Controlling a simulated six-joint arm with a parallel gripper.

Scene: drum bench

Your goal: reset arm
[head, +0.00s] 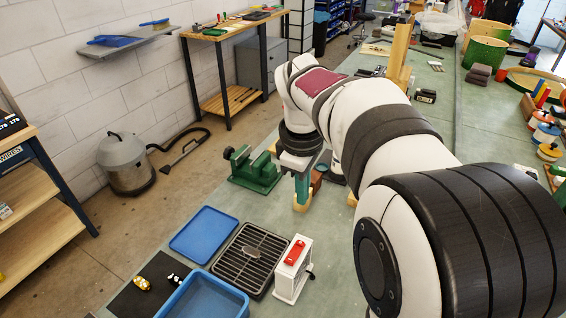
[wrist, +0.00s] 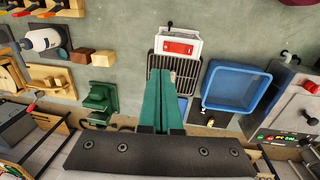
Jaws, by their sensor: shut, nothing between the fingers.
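My gripper (head: 302,205) has teal fingers and points down over the green bench top (head: 330,275). In the wrist view my gripper (wrist: 163,78) shows its two fingers close together, with nothing held between them. The fingers cover part of a dark slatted rack (wrist: 190,68) there. My arm hides part of the bench in the head view.
A green vise (head: 255,170) stands close to the left of my gripper. In front are a blue lid (head: 204,234), the slatted rack (head: 250,258), a white box with a red part (head: 293,268) and a blue bin (head: 205,297). Wooden pieces (wrist: 103,58) lie left of the rack.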

